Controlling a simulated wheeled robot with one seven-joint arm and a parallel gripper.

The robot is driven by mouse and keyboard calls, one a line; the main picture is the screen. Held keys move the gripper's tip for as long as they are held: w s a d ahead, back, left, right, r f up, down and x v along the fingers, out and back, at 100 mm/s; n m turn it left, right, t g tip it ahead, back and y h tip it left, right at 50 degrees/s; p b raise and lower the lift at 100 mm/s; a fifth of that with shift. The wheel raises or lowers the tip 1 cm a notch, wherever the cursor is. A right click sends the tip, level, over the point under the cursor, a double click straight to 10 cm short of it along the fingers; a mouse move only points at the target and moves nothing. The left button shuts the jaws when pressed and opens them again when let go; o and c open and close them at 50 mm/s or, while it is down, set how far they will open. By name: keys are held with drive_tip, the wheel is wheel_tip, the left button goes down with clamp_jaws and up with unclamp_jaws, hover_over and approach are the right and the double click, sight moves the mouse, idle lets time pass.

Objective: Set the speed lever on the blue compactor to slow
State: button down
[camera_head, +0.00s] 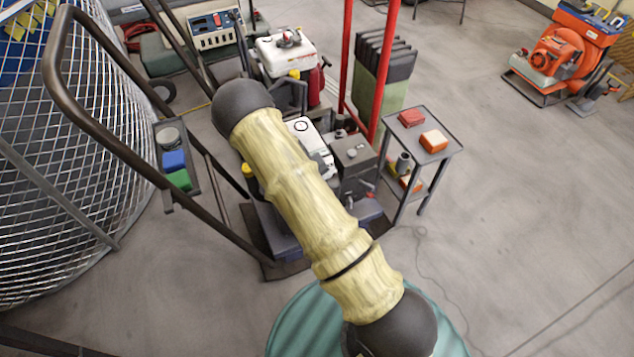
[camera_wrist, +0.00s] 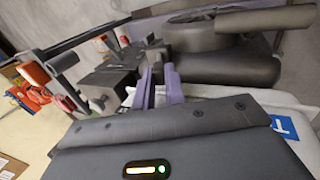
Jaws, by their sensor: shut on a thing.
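The blue compactor (camera_head: 281,238) stands in the middle of the head view, its blue base low on a dark mat. A white engine cover and a dark grey box (camera_head: 357,160) show on it. My sleeved arm crosses in front and hides much of the machine and my gripper. In the wrist view my gripper's two purple fingers (camera_wrist: 160,82) reach among the machine's dark parts. They are close together, shut on a small thin part that seems to be the speed lever. The lever's shape and setting are too hidden to read.
A dark tube handle (camera_head: 140,168) loops up on the left, beside a wire mesh cylinder (camera_head: 60,170). A small side table (camera_head: 455,147) with red and orange boxes stands close on the right, near red posts (camera_head: 383,75).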

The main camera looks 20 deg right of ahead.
drive_tip(key=c, duration=1.4)
unclamp_jaws()
drive_tip(key=shift+c, duration=0.2)
drive_tip(key=w+p+v, duration=0.1)
drive_tip(key=p+v, duration=0.2)
drive_tip(key=v, duration=1.4)
drive_tip(key=shift+s+r+p, duration=0.25)
drive_tip(key=shift+s+p, duration=0.05)
drive_tip(key=shift+s, duration=0.15)
drive_tip(key=s+d+r+m+t+y, duration=0.1)
drive_tip(key=s+r+y, duration=0.1)
drive_tip(key=s+r, duration=0.65)
drive_tip(key=s+d+r+t+y, duration=0.1)
drive_tip(key=s+d+r+y, duration=0.15)
drive_tip(key=s+r, duration=0.6)
drive_tip(key=w+p+v, duration=0.2)
drive_tip(key=p+v, duration=1.9)
drive_tip(key=p, duration=0.3)
drive_tip(key=shift+a+r+p, duration=0.25)
drive_tip(key=shift+r+p, duration=0.15)
drive_tip(key=shift+r, duration=0.25)
